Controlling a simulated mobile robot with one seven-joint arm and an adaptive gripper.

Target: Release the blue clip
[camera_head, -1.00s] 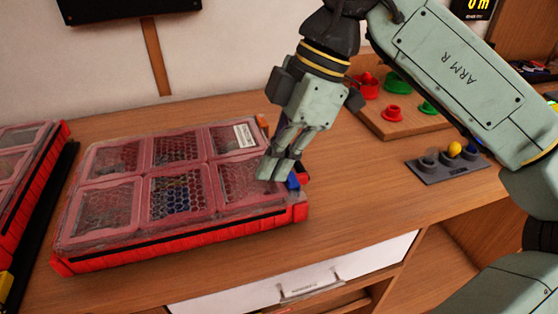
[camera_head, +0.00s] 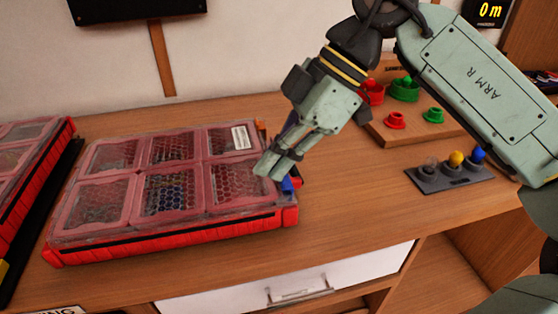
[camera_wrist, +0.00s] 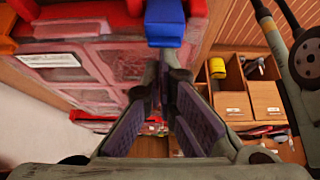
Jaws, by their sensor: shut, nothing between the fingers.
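The blue clip (camera_head: 287,184) is on the right side of the red case (camera_head: 160,246), near its front right corner. In the wrist view the blue clip (camera_wrist: 165,27) lies just beyond my fingertips, against the red rim. The case's clear compartment lid looks closed. My gripper (camera_head: 265,168) is shut and empty, tilted down toward the lid's right edge beside the clip. In the wrist view my gripper (camera_wrist: 166,66) has its fingertips together. I cannot tell whether they touch the clip, and the fingers partly hide it in the head view.
Another red case (camera_head: 25,190) stands at the far left. Behind my arm is a wooden board (camera_head: 395,133) with red and green round parts. A grey panel (camera_head: 450,175) with several knobs lies at the right. A white drawer (camera_head: 300,278) is below the desk. Desk between case and panel is clear.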

